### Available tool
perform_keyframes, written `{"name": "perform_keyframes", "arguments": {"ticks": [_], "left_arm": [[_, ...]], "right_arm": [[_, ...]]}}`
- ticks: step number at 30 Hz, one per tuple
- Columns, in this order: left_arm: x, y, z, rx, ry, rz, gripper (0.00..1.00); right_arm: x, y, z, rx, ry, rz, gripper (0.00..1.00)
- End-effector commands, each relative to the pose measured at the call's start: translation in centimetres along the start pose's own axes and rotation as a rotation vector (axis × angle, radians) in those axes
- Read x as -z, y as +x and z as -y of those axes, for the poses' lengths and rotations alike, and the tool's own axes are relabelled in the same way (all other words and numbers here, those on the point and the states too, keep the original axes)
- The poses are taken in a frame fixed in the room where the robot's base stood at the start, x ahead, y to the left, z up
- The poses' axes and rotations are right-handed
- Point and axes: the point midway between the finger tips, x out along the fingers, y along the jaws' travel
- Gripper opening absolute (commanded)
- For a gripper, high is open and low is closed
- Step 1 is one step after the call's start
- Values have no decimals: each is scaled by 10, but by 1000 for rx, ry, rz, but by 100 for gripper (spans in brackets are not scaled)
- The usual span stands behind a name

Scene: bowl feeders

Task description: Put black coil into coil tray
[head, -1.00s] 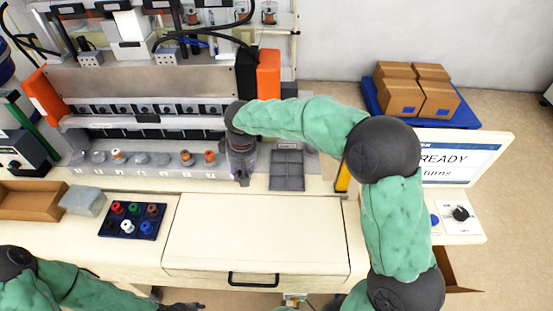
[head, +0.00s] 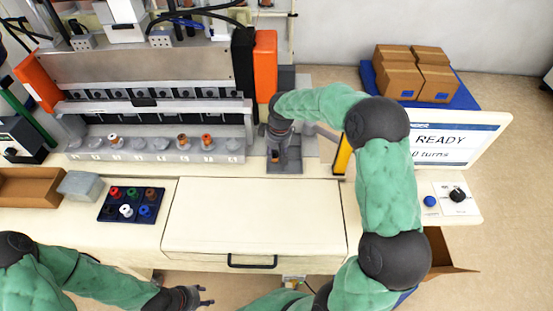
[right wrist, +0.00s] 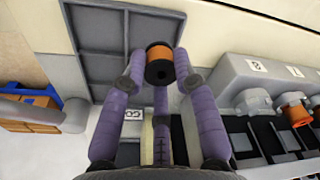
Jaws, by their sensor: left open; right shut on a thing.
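The black coil (right wrist: 160,72), a black-flanged spool with copper winding, is between the fingertips of my right gripper in the right wrist view. My right gripper (head: 277,157) is shut on it, over the coil tray in the head view. The coil tray (head: 291,167) is a grey tray with flat compartments, partly hidden by the gripper. In the right wrist view the tray (right wrist: 103,67) lies behind and left of the coil, its visible compartments empty. The coil appears above it; I cannot tell the height. My left gripper (head: 203,297) is open and empty at the bottom edge.
A winding machine (head: 150,80) stands at the back left, with a row of grey holders (head: 160,150), some bearing coils. A navy tray (head: 134,206) holds several coloured spools. A yellow-sided post (head: 342,155) and a READY screen (head: 455,147) stand right.

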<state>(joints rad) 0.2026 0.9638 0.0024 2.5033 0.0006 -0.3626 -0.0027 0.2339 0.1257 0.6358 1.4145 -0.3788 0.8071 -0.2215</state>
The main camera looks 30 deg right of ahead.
Motion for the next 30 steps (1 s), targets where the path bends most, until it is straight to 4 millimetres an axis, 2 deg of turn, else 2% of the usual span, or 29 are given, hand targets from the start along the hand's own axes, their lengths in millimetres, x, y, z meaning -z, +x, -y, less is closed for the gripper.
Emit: {"name": "perform_keyframes", "arguments": {"ticks": [3, 9, 20, 21, 23, 30], "left_arm": [[0, 1, 0, 0, 0, 0, 46], [0, 3, 1, 0, 0, 0, 46], [0, 5, 2, 0, 0, 0, 46], [0, 5, 2, 0, 0, 0, 46], [0, 4, 2, 0, 0, 0, 46], [0, 4, 2, 0, 0, 0, 46]], "right_arm": [[-3, 12, -7, 1, 1, 4, 7], [-5, 36, -6, 1, 1, 1, 7], [-6, 40, -6, 0, 0, 1, 7], [-6, 40, -6, 0, 0, 1, 38], [-6, 39, -6, 1, 1, 1, 54], [-6, 39, -6, 0, 1, 1, 54]]}}
